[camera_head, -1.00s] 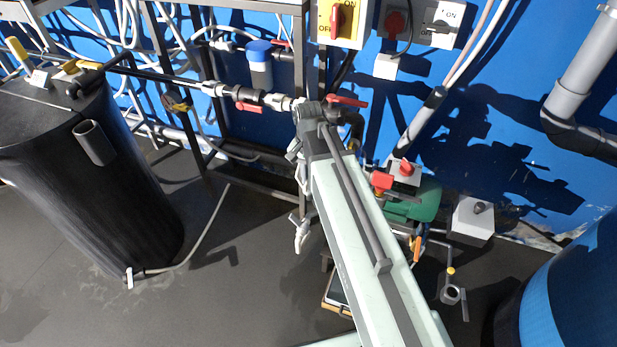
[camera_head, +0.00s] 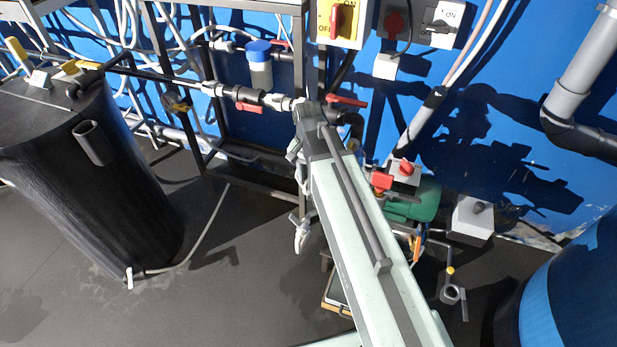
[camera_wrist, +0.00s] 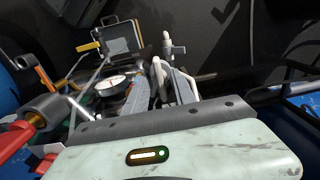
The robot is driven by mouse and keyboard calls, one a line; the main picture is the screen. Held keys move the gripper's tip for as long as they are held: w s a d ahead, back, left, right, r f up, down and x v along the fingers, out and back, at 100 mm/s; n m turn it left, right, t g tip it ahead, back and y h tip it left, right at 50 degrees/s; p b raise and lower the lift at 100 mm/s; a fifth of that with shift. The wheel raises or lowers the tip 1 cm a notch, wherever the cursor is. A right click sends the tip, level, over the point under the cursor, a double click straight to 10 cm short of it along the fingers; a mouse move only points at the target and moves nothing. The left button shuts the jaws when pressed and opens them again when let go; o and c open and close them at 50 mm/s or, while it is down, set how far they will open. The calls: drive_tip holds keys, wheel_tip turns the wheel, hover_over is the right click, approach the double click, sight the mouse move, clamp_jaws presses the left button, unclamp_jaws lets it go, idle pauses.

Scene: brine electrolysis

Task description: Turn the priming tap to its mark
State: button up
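I cannot tell for sure which tap is the priming tap. On the pipe run in the head view, one red tap handle (camera_head: 249,108) lies along the pipe and another red handle (camera_head: 346,100) shows just beyond my arm's elbow. A red-topped fitting (camera_head: 381,181) stands by the green pump (camera_head: 415,203). In the wrist view pale finger-like parts (camera_wrist: 170,82) rise past my wrist housing, near a round gauge (camera_wrist: 112,87). Their opening is unclear, and I see nothing clearly held.
A black tank (camera_head: 90,190) stands at left with a thin hose from its foot. A blue drum (camera_head: 575,290) is at lower right. Switch boxes (camera_head: 340,22) hang on the blue wall. A grey box (camera_head: 472,220) sits by the wall.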

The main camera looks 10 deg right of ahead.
wheel_tip(320, 180, up, 8)
drive_tip(key=p, duration=0.7)
drive_tip(key=shift+f+p, duration=0.1)
drive_tip(key=shift+p, duration=0.2)
drive_tip(key=shift+r, duration=0.2)
drive_tip(key=s+r+n+p, duration=0.6)
drive_tip(key=r+p, duration=0.2)
drive_tip(key=shift+s+d+r+n+p, duration=0.2)
drive_tip(key=shift+d+r+n+p, duration=0.1)
drive_tip(key=shift+d+p, duration=0.1)
drive_tip(key=shift+f, duration=0.1)
